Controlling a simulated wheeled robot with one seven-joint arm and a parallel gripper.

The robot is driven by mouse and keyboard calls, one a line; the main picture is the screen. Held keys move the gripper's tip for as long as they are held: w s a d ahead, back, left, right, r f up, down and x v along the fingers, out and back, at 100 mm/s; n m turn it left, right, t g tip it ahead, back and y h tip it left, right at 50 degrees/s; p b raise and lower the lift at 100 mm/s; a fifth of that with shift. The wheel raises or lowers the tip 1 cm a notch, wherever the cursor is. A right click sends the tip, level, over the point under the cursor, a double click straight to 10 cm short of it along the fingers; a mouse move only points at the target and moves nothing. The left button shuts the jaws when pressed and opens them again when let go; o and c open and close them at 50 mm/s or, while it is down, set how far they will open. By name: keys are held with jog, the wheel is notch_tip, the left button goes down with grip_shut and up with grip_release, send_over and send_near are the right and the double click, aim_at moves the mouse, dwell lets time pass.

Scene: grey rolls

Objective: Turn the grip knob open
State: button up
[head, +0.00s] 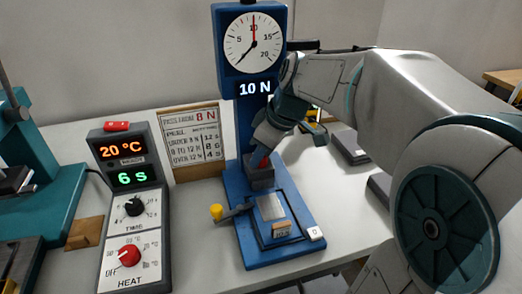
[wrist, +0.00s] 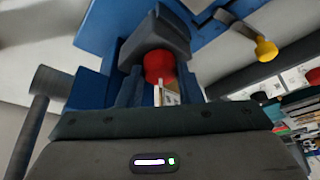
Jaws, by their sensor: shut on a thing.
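The grip knob (wrist: 160,66) is red and sits under a dark grey block (wrist: 158,38) in the wrist view. In the head view a small part of the red knob (head: 263,161) shows above the dark grey block (head: 261,178) on the blue test stand (head: 238,130). My gripper (head: 266,148) reaches down to it from the right. In the wrist view my gripper (wrist: 160,85) has a finger on each side of the knob and is shut on it. My fingers hide part of the knob, and its turn angle cannot be read.
The stand carries a dial (head: 253,43) and a 10 N display. A lever with a yellow ball (head: 216,212) sticks out left. A control box (head: 132,210) with two knobs and a notice board (head: 195,140) stand left. Bare bench lies around the stand's front.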

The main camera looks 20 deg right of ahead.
jog(key=o, duration=1)
jog(key=shift+a, duration=0.1)
jog(key=p+v, duration=0.3)
jog(key=v, duration=1.1)
jog(key=shift+a, duration=0.1)
jog(key=shift+f, duration=0.1)
